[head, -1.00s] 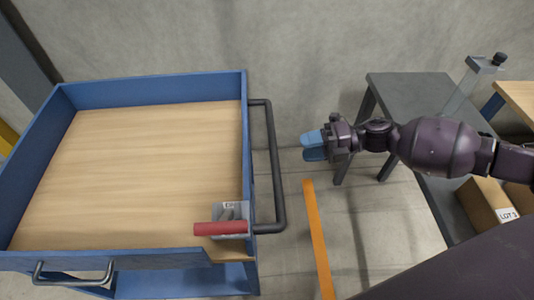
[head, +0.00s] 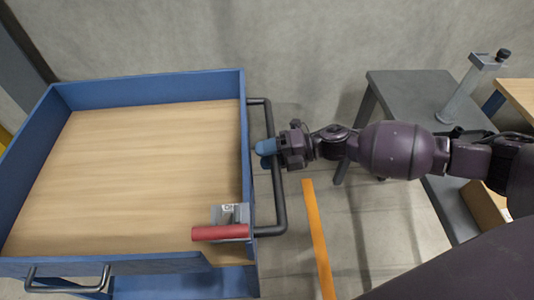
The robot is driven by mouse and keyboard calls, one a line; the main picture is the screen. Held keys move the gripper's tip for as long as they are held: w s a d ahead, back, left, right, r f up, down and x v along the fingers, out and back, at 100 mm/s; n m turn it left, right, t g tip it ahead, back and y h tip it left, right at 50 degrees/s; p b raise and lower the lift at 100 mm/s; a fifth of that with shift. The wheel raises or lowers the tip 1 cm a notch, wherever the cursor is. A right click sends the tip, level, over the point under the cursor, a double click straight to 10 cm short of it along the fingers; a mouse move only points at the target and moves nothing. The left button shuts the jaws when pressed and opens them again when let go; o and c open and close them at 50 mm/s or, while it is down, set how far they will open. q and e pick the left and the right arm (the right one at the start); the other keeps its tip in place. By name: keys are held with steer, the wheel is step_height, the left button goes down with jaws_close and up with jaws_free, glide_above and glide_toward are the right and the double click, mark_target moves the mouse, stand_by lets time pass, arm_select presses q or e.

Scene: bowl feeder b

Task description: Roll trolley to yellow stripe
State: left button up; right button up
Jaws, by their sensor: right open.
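The trolley (head: 243,95) is blue with a bare wooden deck, at the left of the head view. A dark push handle (head: 280,200) stands out from its right side. My right gripper (head: 266,150) is open, with its blue fingertips at the upper part of the handle's long bar. I cannot tell whether the fingers touch the bar. The stripe (head: 318,240) on the floor looks orange-yellow and lies to the right of the handle, apart from it. My left gripper is out of view.
A red bar on a grey bracket (head: 220,233) sits at the trolley's near right corner. A second dark handle (head: 68,281) is on its near side. Bare floor lies around the stripe.

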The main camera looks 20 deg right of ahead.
steer(key=shift+c, duration=0.4)
steer(key=c, duration=0.7)
jaws_close()
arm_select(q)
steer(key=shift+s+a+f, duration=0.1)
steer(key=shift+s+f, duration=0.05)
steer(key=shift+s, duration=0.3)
arm_select(e)
steer(key=shift+d, duration=0.2)
